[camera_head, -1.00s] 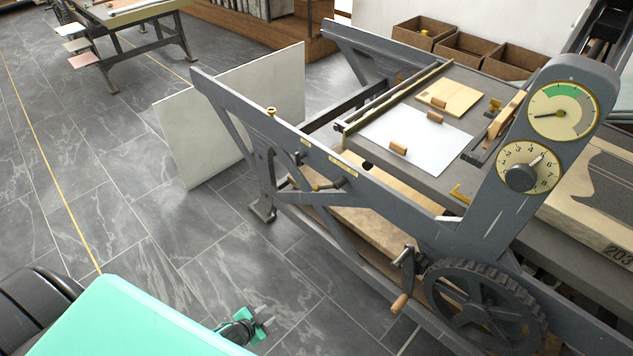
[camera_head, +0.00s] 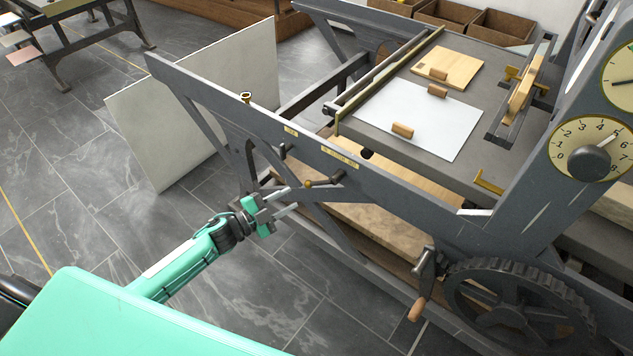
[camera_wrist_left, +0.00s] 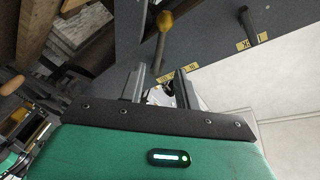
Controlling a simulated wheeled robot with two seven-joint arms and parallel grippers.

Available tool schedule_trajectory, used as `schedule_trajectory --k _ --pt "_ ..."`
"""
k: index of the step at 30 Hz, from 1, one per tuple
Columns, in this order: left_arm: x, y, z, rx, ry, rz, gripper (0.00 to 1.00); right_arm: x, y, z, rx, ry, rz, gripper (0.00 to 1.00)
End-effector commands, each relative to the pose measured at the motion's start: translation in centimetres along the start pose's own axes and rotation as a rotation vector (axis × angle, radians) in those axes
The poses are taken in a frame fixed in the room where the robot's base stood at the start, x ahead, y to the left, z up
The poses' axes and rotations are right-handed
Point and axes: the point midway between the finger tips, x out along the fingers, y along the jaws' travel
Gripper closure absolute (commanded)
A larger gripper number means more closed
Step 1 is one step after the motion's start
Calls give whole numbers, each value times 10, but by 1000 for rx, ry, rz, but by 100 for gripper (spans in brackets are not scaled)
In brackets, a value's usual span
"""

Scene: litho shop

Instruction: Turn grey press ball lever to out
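The ball lever (camera_head: 308,184), a short rod with a brass ball, is on the near side of the grey press frame, below two small brass label plates. In the left wrist view its brass ball (camera_wrist_left: 165,20) stands beyond the fingertips, with the rod running down towards the gap between them. My left gripper (camera_head: 288,200) is open, its fingers pointing right, close to the ball lever in the head view. In the left wrist view the left gripper (camera_wrist_left: 160,80) shows its two fingers apart. I cannot tell whether it touches the lever.
The grey press frame (camera_head: 400,190) fills the middle. A hand crank (camera_head: 425,275) and gear wheel (camera_head: 510,305) are at its lower right. A pale board (camera_head: 200,105) leans behind the frame's left end. Dark tiled floor (camera_head: 90,200) is open at left.

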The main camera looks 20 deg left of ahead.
Motion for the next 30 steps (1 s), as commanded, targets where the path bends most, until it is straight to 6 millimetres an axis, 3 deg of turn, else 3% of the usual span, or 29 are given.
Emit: schedule_trajectory --k 9,15,21,30 --pt "65 -1 1 0 -1 -3 67 0 0 0 0 1 0 45" --pt "96 0 1 0 -2 -2 67 -1 0 -1 0 4 0 45" --pt "110 0 1 -1 -2 -1 67 -3 0 -3 0 7 1 45" --pt "111 0 1 0 -3 -1 67 -5 1 -4 0 12 1 45"
